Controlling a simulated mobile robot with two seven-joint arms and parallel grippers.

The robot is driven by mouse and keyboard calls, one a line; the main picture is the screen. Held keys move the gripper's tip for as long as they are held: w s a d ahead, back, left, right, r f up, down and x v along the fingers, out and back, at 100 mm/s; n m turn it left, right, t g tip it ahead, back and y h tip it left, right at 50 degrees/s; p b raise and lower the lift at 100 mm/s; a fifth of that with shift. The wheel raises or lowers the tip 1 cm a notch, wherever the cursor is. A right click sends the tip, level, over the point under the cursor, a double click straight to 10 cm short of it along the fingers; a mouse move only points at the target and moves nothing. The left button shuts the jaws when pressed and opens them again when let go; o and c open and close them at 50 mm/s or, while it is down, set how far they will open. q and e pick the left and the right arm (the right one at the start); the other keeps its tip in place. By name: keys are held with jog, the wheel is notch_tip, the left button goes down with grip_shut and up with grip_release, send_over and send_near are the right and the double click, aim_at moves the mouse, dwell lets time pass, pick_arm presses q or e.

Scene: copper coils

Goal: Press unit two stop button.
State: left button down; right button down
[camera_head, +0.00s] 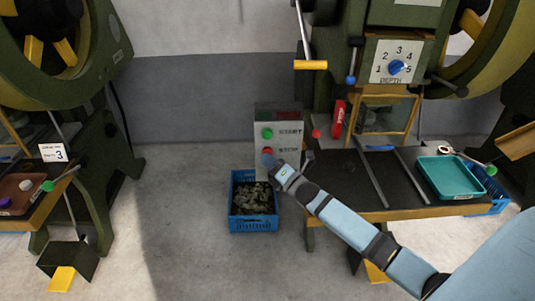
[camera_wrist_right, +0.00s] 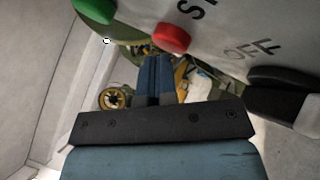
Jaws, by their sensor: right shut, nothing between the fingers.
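A grey control box (camera_head: 264,120) stands beside the middle press, with a green START button (camera_head: 267,133) above a red stop button (camera_head: 267,151). My right arm reaches in from the lower right. My right gripper (camera_head: 268,161) is shut and empty, its tip just below the red button in the head view. In the right wrist view the shut fingers (camera_wrist_right: 155,70) point toward the box, with the red button (camera_wrist_right: 173,38) near their tips. I cannot tell whether they touch it. The green button (camera_wrist_right: 95,10) is at the top left. My left gripper is not in view.
A black knob (camera_wrist_right: 275,75) sits by the word OFF on the panel. A blue crate (camera_head: 253,224) of scrap stands on the floor below the box. A dark work table with a teal tray (camera_head: 449,190) lies right. The floor at left of the crate is clear.

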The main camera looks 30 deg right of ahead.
jog(key=shift+s+a, duration=0.4)
jog(key=shift+s, duration=0.25)
jog(key=s+a, duration=0.1)
jog(key=s+p, duration=0.1)
jog(key=s, duration=0.1)
jog(key=s+a+p, duration=0.1)
jog(key=shift+s+a, duration=0.15)
jog(key=shift+a, duration=0.15)
dwell(0.6)
